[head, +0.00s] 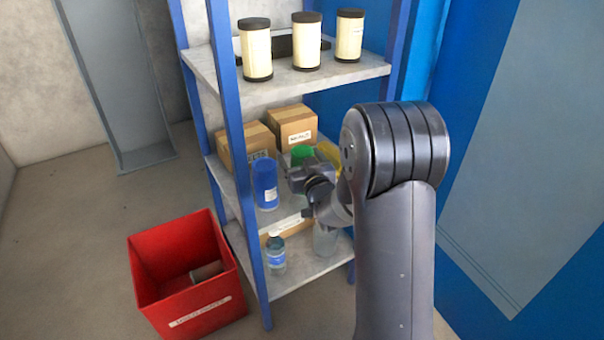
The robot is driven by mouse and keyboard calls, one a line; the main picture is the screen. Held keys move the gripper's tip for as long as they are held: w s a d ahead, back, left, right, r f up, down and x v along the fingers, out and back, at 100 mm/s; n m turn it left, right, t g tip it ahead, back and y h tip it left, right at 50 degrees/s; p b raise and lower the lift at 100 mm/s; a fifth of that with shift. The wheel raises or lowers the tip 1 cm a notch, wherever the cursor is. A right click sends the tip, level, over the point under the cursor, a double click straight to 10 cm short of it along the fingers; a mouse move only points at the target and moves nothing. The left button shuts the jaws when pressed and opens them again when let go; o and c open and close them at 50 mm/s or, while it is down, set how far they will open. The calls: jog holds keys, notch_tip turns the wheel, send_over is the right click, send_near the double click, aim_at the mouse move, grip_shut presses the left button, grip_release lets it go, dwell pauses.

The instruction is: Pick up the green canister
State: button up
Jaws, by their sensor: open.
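The green canister (301,153) is on the middle shelf (284,212) of the blue-framed rack. Only its upper part shows, because my gripper (292,180) and wrist are in front of it. My gripper is open at the middle shelf, pointing left, between the blue canister and the green one in the picture. I cannot tell whether it touches the green canister. The blue canister (265,184) stands upright just left of my gripper. A yellow thing (328,152) shows partly to the right of the green canister, behind my wrist.
Cardboard boxes (292,125) stand behind on the middle shelf. Cream cylinders (306,42) with black ends stand on the top shelf. A bottle (275,253) and a clear jar (325,239) are on the lower shelf. A red bin (187,275) stands on the floor at left. Blue rack posts (236,150) flank the shelves.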

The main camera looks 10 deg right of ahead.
jog(key=shift+w, duration=0.3)
jog(key=shift+r, duration=0.1)
jog(key=c, duration=1.4)
